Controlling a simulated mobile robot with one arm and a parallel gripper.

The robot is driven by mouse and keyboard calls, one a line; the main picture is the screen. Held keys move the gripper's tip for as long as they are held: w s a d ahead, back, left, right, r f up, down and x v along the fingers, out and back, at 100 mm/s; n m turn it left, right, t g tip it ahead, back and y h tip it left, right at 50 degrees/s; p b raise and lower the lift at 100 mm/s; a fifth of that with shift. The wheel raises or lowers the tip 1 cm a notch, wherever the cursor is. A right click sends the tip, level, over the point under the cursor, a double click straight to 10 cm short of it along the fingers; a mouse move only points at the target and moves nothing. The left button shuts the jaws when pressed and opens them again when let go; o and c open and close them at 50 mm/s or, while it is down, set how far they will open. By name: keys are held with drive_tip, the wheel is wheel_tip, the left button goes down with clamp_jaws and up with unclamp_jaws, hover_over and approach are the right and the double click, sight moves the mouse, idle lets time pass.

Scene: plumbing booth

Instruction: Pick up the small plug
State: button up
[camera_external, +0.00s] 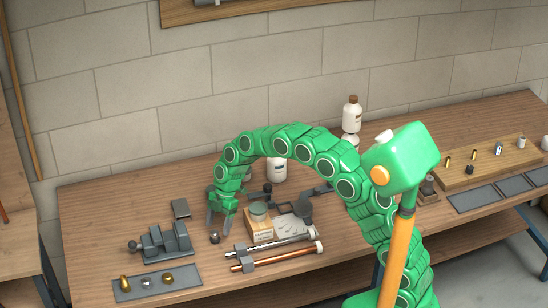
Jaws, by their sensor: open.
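My gripper (221,218) is open and points down over the middle-left of the workbench. A small dark plug-like piece (214,237) stands on the bench just below its fingertips; I cannot tell whether the fingers touch it. This piece may be the small plug, but it is too small to be sure. Other small fittings are in view: a brass one (125,283), a silver one (146,282) and another brass one (168,278) lie on a grey mat (185,290) at the front left.
A grey vise (165,243) stands left of my gripper. A wooden box with a jar (259,225) stands close on its right. Copper and steel pipes (275,250) lie in front. White bottles (351,115) stand behind. A wooden board (480,165) holds several small fittings at right.

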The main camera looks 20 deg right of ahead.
sight(215, 231)
drive_tip(key=shift+a+x, duration=0.15)
drive_tip(key=shift+x, duration=1)
drive_tip(key=shift+a+x, duration=0.15)
drive_tip(key=shift+x, duration=1)
drive_tip(key=shift+w, duration=0.2)
drive_tip(key=c, duration=1.1)
